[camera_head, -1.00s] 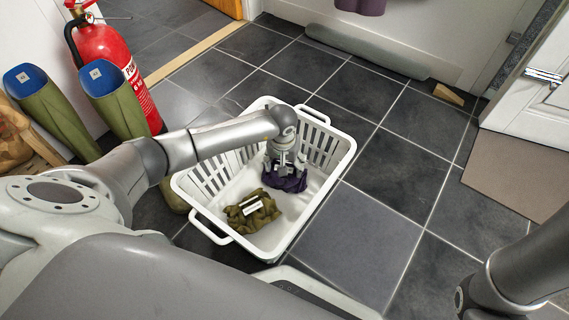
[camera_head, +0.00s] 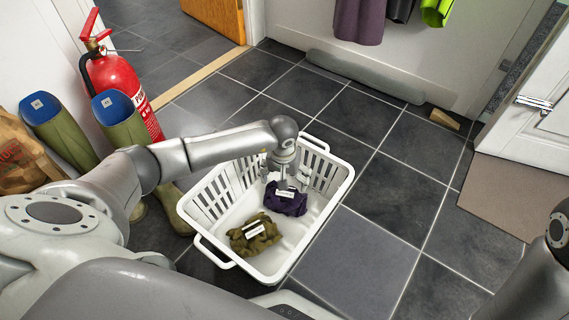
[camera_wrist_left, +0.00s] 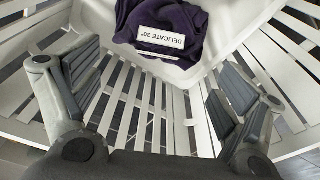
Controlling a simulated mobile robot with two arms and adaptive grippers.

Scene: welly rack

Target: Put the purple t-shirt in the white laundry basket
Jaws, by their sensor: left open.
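The purple t-shirt (camera_head: 287,198) lies crumpled on the floor of the white laundry basket (camera_head: 332,204), in its far right part, with a white label on top. In the left wrist view the t-shirt (camera_wrist_left: 165,40) shows a label reading "DELICATE 30°". My left gripper (camera_head: 286,182) is inside the basket, just above and behind the t-shirt. Its two fingers (camera_wrist_left: 148,100) are spread apart with nothing between them, clear of the t-shirt. My right arm shows at the lower right edge; its gripper is out of view.
A crumpled olive garment (camera_head: 255,236) with a label lies in the near part of the basket. Green wellies (camera_head: 117,121) and a red fire extinguisher (camera_head: 118,85) stand at left. Dark floor tiles right of the basket are clear. Garments (camera_head: 360,20) hang on the back wall.

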